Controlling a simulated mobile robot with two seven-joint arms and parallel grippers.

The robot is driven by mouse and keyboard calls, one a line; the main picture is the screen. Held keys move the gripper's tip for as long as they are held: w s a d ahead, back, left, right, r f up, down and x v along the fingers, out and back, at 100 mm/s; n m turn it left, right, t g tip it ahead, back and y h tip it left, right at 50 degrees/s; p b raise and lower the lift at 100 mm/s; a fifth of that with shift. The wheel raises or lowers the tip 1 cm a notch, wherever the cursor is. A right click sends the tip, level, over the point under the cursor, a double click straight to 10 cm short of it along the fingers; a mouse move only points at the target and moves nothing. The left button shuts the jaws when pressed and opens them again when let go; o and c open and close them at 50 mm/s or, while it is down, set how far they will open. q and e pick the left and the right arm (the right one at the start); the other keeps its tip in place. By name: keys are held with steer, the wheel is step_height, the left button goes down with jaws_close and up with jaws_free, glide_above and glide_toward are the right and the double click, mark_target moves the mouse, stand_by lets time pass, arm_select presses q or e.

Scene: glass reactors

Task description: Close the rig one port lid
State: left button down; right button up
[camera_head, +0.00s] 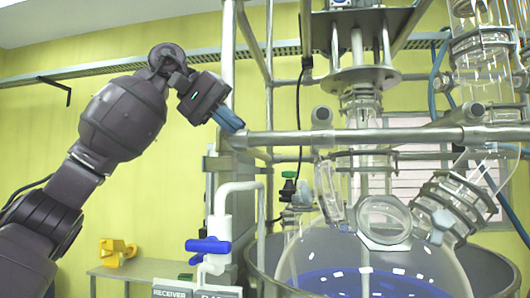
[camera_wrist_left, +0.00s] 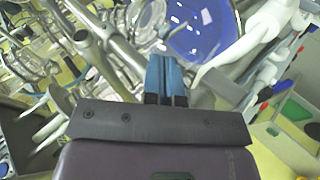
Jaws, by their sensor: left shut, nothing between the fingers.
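The glass reactor vessel (camera_head: 300,255) holds blue liquid and stands at the right in the head view. A round rimmed glass port (camera_head: 384,220) faces me on its top. A glass disc that looks like the port lid (camera_head: 328,190) stands steeply tilted up at the port's left, apart from the opening. My left gripper (camera_head: 229,120) is shut and empty, its blue fingers up and left of the vessel, near a metal rail. In the left wrist view its fingers (camera_wrist_left: 166,78) point toward the rig, with the blue liquid (camera_wrist_left: 203,25) beyond. My right gripper is not in view.
A horizontal metal rail (camera_head: 400,137) crosses in front of the vessel's neck. A vertical post (camera_head: 228,60) and a white pipe with a blue-handled valve (camera_head: 208,245) stand left of the vessel. A yellow object (camera_head: 117,252) lies on a bench at the back left.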

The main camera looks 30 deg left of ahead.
arm_select(q)
steer(key=x, duration=0.5)
steer(key=shift+a, duration=0.1)
glide_toward(321, 204)
steer(key=w+x, duration=0.1)
steer(key=x, duration=0.3)
steer(key=shift+w+d+f, duration=0.2)
steer(key=shift+d+f, duration=0.15)
steer(key=shift+f, duration=0.25)
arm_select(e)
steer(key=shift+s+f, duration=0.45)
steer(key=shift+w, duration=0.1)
